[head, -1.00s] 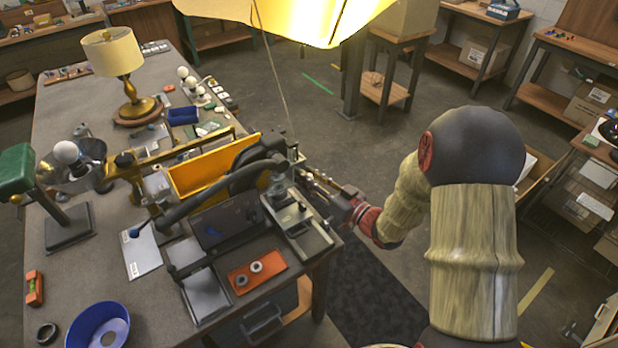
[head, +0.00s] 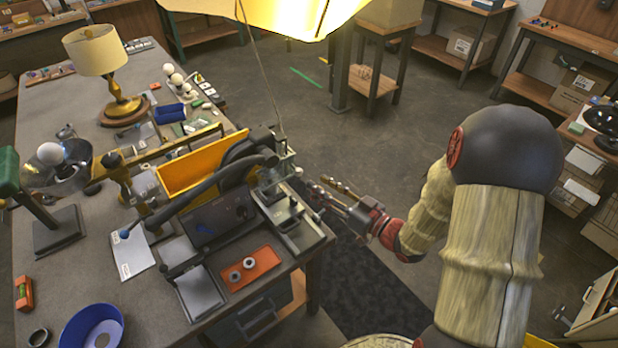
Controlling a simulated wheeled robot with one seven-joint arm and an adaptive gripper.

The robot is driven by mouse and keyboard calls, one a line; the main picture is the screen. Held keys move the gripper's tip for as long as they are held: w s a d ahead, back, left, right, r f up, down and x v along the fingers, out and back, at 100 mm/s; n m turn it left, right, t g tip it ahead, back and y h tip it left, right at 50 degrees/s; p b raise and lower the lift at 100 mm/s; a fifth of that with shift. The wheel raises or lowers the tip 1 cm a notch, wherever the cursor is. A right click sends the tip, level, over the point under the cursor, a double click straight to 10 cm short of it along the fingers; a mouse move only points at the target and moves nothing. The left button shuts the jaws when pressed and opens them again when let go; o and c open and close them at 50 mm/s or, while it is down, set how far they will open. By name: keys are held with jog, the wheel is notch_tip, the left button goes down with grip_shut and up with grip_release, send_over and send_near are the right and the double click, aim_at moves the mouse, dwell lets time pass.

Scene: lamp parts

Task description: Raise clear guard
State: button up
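A small bench machine (head: 290,222) stands at the right edge of the workbench, with a metal bed and an upright head. A see-through piece, likely the clear guard (head: 271,182), shows faintly at the machine's head; it is too small to tell whether it is raised or lowered. My gripper (head: 316,190) is just right of the machine, past the bench edge, pointing left toward it. Its two fingers look spread, with a gap between them and nothing held. The fingertips appear close to the machine; contact cannot be told.
A black hose arm (head: 200,190) and a yellow bin (head: 200,165) crowd the machine's left. An orange tray (head: 250,268) with two rings lies in front. A lit yellow shade (head: 270,15) hangs above. The floor right of the bench is open.

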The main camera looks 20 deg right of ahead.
jog(key=shift+v, duration=1.65)
